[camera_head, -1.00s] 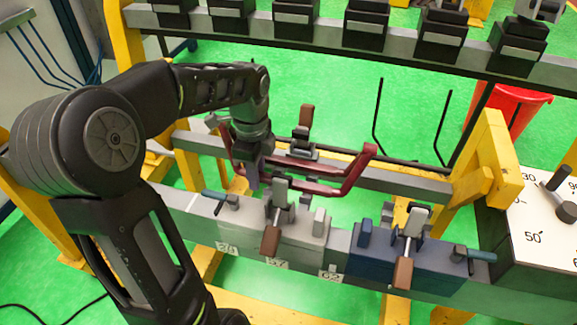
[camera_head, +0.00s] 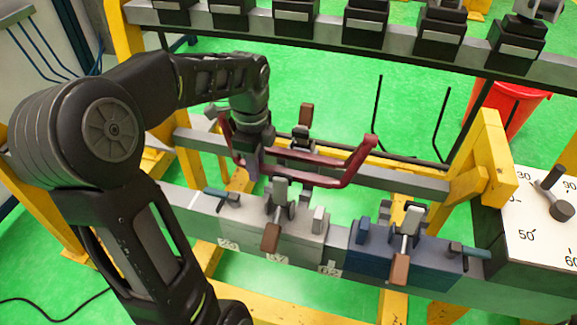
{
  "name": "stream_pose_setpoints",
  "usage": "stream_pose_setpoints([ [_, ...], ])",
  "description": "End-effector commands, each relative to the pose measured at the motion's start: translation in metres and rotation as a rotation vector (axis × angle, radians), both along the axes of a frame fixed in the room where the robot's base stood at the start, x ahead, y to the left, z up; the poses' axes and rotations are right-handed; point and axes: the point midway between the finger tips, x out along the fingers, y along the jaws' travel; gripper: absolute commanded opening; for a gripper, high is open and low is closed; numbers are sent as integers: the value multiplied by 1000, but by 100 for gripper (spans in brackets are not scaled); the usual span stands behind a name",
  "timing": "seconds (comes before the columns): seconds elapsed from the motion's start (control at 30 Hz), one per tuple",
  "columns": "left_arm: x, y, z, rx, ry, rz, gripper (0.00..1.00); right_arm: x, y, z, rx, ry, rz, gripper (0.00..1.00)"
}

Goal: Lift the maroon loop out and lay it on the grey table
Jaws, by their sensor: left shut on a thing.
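The maroon loop (camera_head: 354,166) is a long bent frame in the middle of the head view, above the rear beam and behind the clamps. My left gripper (camera_head: 252,168) is shut on its left part, and the arm hides some of that end. The loop's right end is raised and free. The grey clamp block (camera_head: 290,235) with a brown-handled lever stands just in front of and below the loop. No grey table can be made out for certain. My right gripper is not in view.
A blue clamp block (camera_head: 400,255) stands right of the grey one. A white dial panel (camera_head: 540,215) is at the right. Yellow posts (camera_head: 490,165) and a red bin (camera_head: 510,108) stand behind. A row of black blocks (camera_head: 366,22) lines the back rail.

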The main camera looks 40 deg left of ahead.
Motion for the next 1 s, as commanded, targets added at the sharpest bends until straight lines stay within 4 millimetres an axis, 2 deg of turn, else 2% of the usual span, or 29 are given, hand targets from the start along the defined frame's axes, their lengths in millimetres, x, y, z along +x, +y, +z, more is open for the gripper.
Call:
stream_pose_setpoints([
  [0.37, 0, 0, 1, 1, -2, 0, 0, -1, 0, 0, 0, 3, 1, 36],
  [1.0, 0, 0, 35, 1, -2, 0, 0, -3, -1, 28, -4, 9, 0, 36],
])
